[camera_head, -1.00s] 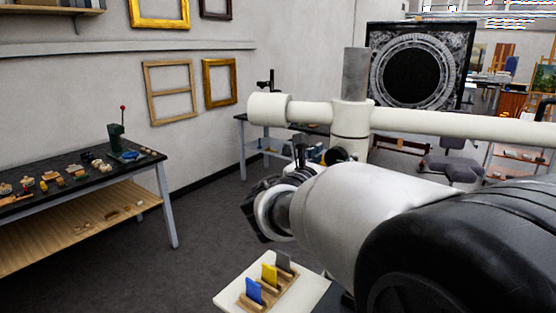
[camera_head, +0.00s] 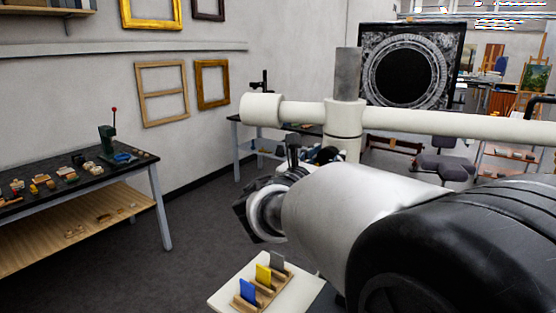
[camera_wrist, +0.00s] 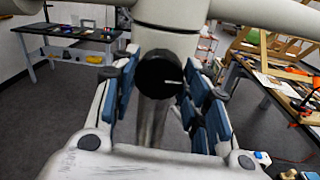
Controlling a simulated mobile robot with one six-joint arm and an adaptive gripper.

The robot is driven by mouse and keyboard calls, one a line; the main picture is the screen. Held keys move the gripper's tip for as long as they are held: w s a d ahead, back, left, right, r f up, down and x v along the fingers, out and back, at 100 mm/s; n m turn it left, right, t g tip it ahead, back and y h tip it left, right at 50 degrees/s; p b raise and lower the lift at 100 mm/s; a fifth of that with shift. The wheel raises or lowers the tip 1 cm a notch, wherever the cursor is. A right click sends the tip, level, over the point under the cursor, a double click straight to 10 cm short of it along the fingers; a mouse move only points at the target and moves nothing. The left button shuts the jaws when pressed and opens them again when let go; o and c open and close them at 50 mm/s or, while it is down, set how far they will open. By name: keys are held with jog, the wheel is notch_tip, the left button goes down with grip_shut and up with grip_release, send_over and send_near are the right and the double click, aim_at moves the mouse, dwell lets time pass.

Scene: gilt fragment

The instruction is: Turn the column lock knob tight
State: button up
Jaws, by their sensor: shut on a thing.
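The column lock knob (camera_wrist: 158,74) is a round black knob with a white mark pointing right. It sits in front of the white collar (camera_wrist: 165,38) on the grey column (camera_wrist: 150,125). In the wrist view my gripper (camera_wrist: 160,85) has its blue-padded fingers on both sides of the knob and is shut on it. In the head view the column (camera_head: 348,75) stands upright through the collar (camera_head: 342,120), and a white horizontal arm (camera_head: 440,122) crosses it. There my own arm hides most of the gripper and the knob.
A small white table (camera_head: 222,298) below holds a wooden rack with blue, yellow and grey cards. A black-topped workbench (camera_head: 140,165) with small items stands at left. A black panel with a ring (camera_head: 455,60) stands behind. Grey floor (camera_head: 205,215) between the benches is clear.

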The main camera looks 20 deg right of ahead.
jog(key=m+b, duration=0.3)
jog(key=shift+f, duration=0.2)
jog(key=m+b, duration=0.1)
jog(key=m, duration=0.3)
jog(key=shift+r+m, duration=0.15)
jog(key=shift+m, duration=0.15)
jog(key=m, duration=0.5)
jog(key=shift+m+h, duration=0.3)
jog(key=shift+h, duration=0.1)
jog(key=m, duration=0.5)
jog(key=shift+m, duration=0.4)
jog(key=o, duration=1)
jog(key=shift+o, duration=0.2)
